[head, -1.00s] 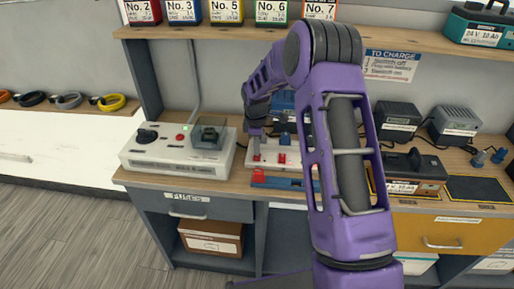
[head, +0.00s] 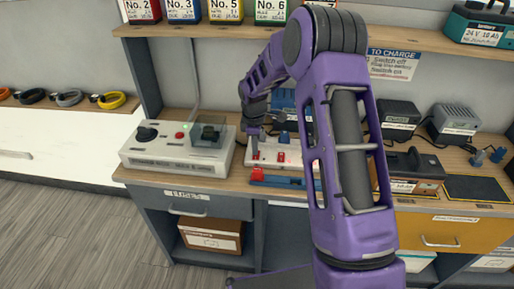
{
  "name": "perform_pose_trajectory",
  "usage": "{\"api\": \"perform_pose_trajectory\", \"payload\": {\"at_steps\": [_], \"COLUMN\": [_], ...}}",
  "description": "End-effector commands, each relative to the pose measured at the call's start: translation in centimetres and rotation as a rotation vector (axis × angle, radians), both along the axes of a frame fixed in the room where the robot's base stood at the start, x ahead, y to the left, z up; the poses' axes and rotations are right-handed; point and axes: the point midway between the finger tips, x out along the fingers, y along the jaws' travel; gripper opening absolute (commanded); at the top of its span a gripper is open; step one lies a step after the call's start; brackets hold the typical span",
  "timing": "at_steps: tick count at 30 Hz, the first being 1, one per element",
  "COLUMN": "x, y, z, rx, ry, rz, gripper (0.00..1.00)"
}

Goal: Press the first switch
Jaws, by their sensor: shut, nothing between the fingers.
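A white switch strip (head: 268,162) with a row of small red switches lies on the bench behind my arm. The first switch (head: 256,156), at its left end, shows red just under my gripper (head: 254,147). Another red switch (head: 281,157) sits to its right. My gripper is shut and empty, pointing down over the strip's left end. I cannot tell whether its tips touch the first switch or whether the switch is pressed. My purple arm hides the strip's right part.
A white tester box (head: 178,158) with a black knob stands left of the strip. A red and blue tool (head: 285,181) lies along the bench's front edge. Black chargers (head: 399,115) stand to the right. Blue units (head: 283,102) stand behind the strip.

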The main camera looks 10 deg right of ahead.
Motion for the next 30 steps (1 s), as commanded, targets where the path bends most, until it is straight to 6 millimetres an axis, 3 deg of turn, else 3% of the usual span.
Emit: {"api": "perform_pose_trajectory", "payload": {"at_steps": [1, 15, 21, 30], "x": [0.0, -1.1, -1.3, -1.3], "y": [0.3, 1.1, 1.2, 1.2], "z": [1.6, 10.8, 12.3, 12.4], "rx": [0.0, -0.001, -0.001, 0.0], "ry": [-0.003, -0.005, -0.003, -0.002], "rz": [0.0, -0.002, -0.003, -0.002], "gripper": [0.0, 0.0, 0.0, 0.0]}}
